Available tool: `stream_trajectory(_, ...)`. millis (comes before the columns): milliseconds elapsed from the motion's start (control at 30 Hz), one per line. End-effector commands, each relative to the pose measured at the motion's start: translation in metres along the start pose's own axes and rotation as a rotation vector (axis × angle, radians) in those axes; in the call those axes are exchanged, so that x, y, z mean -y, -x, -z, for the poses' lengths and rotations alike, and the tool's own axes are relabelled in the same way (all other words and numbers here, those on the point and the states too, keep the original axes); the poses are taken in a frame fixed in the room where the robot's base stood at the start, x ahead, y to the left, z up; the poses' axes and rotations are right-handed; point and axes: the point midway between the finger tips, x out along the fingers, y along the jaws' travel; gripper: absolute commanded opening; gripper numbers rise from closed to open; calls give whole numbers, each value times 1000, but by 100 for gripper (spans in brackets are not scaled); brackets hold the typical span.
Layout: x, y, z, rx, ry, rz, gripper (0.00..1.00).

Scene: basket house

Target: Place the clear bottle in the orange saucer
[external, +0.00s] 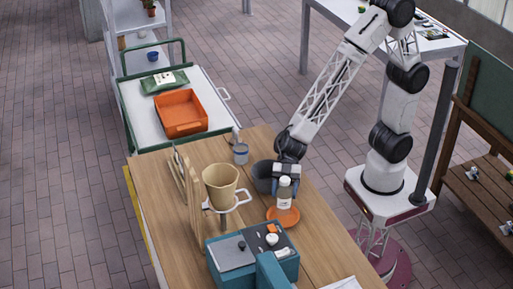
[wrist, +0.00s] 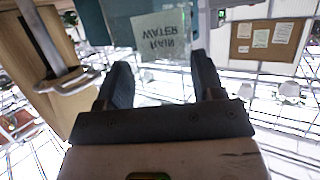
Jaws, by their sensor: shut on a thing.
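The clear bottle (external: 284,201) has a white cap and a pale label, and stands upright over the orange saucer (external: 282,219) on the wooden table. My gripper (external: 286,182) is shut on the bottle near its upper part, coming from the back. In the wrist view the bottle (wrist: 162,82) lies between the two dark fingers, its label reading "RAIN WATER" upside down. The bottle's base overlaps the saucer in the external view; I cannot tell whether it touches it. The saucer does not show clearly in the wrist view.
A dark grey pot (external: 264,177) stands close behind the bottle. A tan cone filter (external: 220,182) on a white holder is at the left. A teal machine (external: 253,256) is in front. A small blue-grey cup (external: 240,154) stands at the table's back.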

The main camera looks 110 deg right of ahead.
Motion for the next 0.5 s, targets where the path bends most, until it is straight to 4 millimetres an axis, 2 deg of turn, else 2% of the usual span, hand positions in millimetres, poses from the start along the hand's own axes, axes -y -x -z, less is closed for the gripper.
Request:
stream_trajectory(300, 0, -11, -26, 3, -2, 1, 39)
stream_trajectory(500, 0, -13, -32, 0, -1, 0, 39)
